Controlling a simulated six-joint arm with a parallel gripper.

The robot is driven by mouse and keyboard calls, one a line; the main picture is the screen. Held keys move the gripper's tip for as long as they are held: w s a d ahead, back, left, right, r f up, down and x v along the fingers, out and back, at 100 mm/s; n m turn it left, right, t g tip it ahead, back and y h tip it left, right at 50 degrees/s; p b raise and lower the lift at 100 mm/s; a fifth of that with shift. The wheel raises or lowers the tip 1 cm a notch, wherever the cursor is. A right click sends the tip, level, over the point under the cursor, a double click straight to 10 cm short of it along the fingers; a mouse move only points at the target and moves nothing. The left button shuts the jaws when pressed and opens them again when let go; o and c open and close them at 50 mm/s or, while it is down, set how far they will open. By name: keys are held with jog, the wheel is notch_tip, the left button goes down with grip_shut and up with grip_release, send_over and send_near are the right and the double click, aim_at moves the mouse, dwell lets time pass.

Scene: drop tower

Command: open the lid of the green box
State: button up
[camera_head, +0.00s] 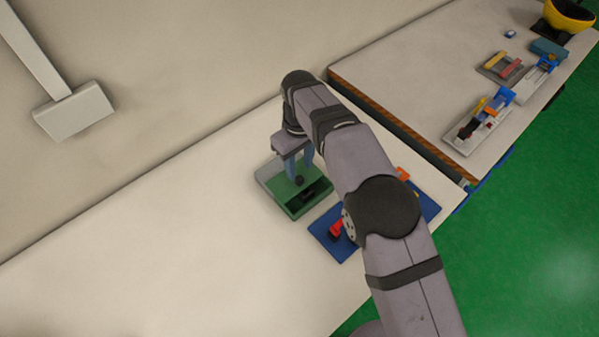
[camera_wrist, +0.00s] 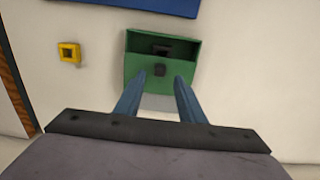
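The green box (camera_head: 292,208) stands on the near table beneath my gripper (camera_head: 300,172). It also shows in the wrist view (camera_wrist: 133,72), where its upper part is a darker recess with a black object (camera_wrist: 161,50) in it. A pale grey strip lies along the box's edge nearest my gripper. Whether the tips reach the knob's height is unclear.
A blue mat (camera_head: 322,238) with a red piece (camera_head: 336,229) lies beside the box, partly behind my arm. The wrist view shows a yellow square piece (camera_wrist: 69,52). A second table (camera_head: 400,70) holds trays and a yellow bowl (camera_head: 570,14). The near table's left side is clear.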

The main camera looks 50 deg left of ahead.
aim_at(302, 180)
jog(key=shift+r, duration=1.6)
